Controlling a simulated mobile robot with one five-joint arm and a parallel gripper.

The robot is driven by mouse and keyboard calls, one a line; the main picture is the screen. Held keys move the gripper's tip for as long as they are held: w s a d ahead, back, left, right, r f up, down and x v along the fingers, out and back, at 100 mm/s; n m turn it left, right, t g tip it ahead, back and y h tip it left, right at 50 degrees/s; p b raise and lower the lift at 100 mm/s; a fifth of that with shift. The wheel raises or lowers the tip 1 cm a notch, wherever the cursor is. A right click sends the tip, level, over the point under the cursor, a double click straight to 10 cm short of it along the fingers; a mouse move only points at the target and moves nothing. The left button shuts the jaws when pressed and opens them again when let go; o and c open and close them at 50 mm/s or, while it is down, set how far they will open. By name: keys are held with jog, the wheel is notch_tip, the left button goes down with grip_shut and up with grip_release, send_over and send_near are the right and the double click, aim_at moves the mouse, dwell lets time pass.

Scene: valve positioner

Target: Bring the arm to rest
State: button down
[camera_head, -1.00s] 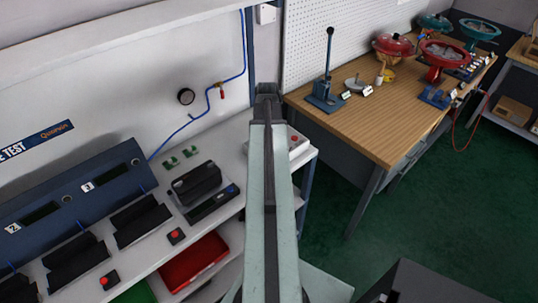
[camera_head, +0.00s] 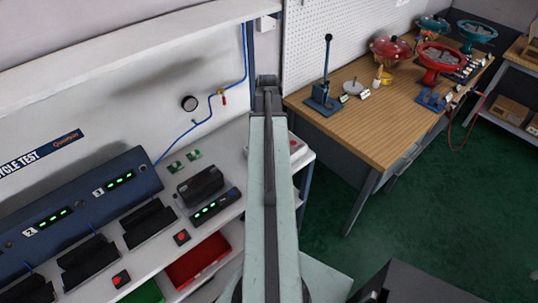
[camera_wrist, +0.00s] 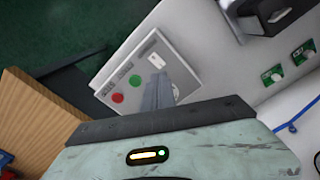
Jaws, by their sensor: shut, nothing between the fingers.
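My arm (camera_head: 268,200) stretches straight away from me in the head view, over the end of the white bench (camera_head: 225,160). Its far end is dark, and I cannot make out the fingers there. In the wrist view my gripper (camera_wrist: 157,92) shows as narrow grey fingers, shut with nothing between them. They lie in front of a light grey control box (camera_wrist: 125,60) with a green button (camera_wrist: 135,80), a red button (camera_wrist: 118,98) and a white switch plate (camera_wrist: 152,50). The fingers cover part of the box; I cannot tell whether they touch it.
A blue test unit (camera_head: 80,210) with lit green displays stands on the bench at left. A black device (camera_head: 200,186) lies nearer the arm. A wooden workbench (camera_head: 385,120) with a blue press (camera_head: 325,85) and red valve actuators (camera_head: 440,60) stands right. Green floor (camera_head: 400,220) is open.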

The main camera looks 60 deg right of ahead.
dwell(0.4)
jog(key=w+a+f+n+b, duration=0.2)
jog(key=w+a+n, duration=0.3)
jog(key=w+a, duration=1.4)
jog(key=w+a+f+n+b, duration=0.1)
jog(key=a+n, duration=0.1)
jog(key=a, duration=1.3)
jog(key=w+a+f+n+b, duration=0.1)
jog(key=a+n, duration=0.1)
jog(key=a, duration=1.4)
jog(key=shift+w+n, duration=0.3)
jog(key=shift+w, duration=0.05)
